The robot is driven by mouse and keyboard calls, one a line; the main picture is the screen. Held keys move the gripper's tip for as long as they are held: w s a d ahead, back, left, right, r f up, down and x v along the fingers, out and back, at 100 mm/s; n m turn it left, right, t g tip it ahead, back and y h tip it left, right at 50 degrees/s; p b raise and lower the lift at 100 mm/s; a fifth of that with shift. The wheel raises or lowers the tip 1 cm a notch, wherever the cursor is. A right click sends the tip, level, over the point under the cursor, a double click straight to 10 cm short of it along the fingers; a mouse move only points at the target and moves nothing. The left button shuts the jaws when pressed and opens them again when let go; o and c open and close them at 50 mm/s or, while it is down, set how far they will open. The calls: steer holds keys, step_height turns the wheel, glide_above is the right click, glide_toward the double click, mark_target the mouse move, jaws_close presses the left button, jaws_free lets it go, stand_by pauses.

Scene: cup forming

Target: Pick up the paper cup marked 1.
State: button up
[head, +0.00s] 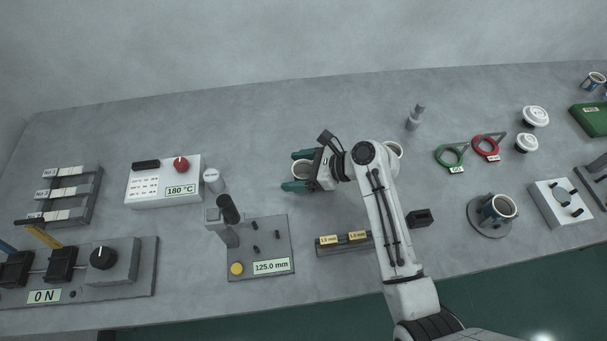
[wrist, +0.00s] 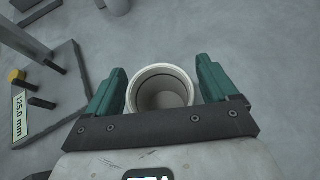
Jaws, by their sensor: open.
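A white paper cup (head: 302,169) stands upright on the grey table, partly hidden by my gripper. It also shows in the wrist view (wrist: 162,92), where I look into its open, empty-looking mouth. No mark 1 can be read on it. My gripper (head: 294,170) is open, with one green finger on each side of this cup; in the wrist view (wrist: 160,80) a gap shows at least on the right side.
A gauge plate marked 125.0 mm (head: 260,265) with an upright dark post lies left of the gripper. A 180 °C box (head: 160,190) is farther left. Green and red rings (head: 450,156) lie at the right. The table behind the cup is clear.

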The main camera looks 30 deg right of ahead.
steer(key=c, duration=1)
steer(key=shift+r, duration=0.1)
